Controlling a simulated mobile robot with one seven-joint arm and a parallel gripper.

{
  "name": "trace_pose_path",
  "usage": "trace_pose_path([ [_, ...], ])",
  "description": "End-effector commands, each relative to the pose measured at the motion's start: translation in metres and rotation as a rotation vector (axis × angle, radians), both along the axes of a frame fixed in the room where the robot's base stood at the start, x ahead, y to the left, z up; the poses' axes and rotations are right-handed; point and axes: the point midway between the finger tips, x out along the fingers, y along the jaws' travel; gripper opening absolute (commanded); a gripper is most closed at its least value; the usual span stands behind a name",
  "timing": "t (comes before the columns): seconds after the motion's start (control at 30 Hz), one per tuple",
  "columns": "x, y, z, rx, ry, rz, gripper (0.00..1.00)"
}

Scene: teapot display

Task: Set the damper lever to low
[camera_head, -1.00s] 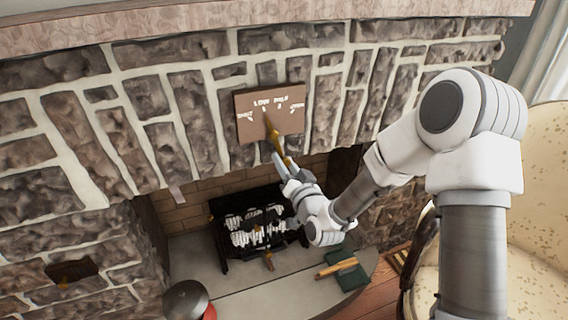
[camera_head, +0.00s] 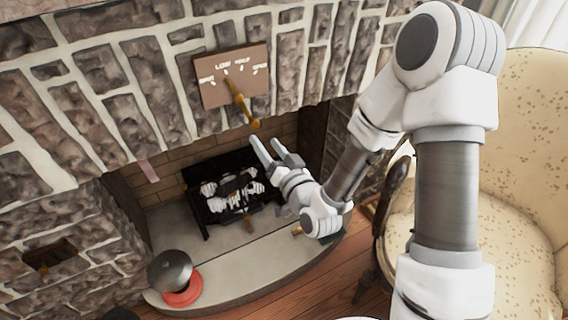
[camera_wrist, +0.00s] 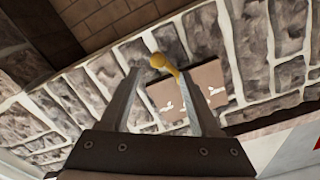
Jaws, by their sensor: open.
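The brown damper plate (camera_head: 212,97) is fixed to the stone fireplace front, with white labels and tick marks; LOW and HALF are readable at the top. The brass damper lever (camera_head: 241,101) hangs down and slightly right from the plate, ending in a rounded knob. Its upper end points toward the LOW mark. My gripper (camera_head: 265,142) is open and empty, below and slightly right of the knob, with a gap between them. In the wrist view, the knob (camera_wrist: 157,61) appears between the tips of my gripper (camera_wrist: 161,71); part of the plate (camera_wrist: 206,78) is behind the right finger.
The firebox opening is below the plate, with a black grate (camera_head: 206,217) of pale logs. A dark kettle-like pot (camera_head: 170,268) on a red base stands on the grey hearth (camera_head: 240,274). A patterned armchair (camera_head: 535,150) is at right. Space around the knob looks clear.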

Motion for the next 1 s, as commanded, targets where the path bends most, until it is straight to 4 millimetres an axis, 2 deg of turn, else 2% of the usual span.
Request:
trace_pose_path([
  [0.1,-0.024,-0.016,0.000,-0.002,0.004,-0.002,0.63],
  [0.17,-0.026,-0.017,0.005,0.000,0.003,-0.001,0.63],
  [0.47,-0.037,-0.024,0.005,0.000,0.003,0.002,0.63],
  [1.0,-0.069,-0.043,0.001,0.000,0.000,-0.001,0.63],
])
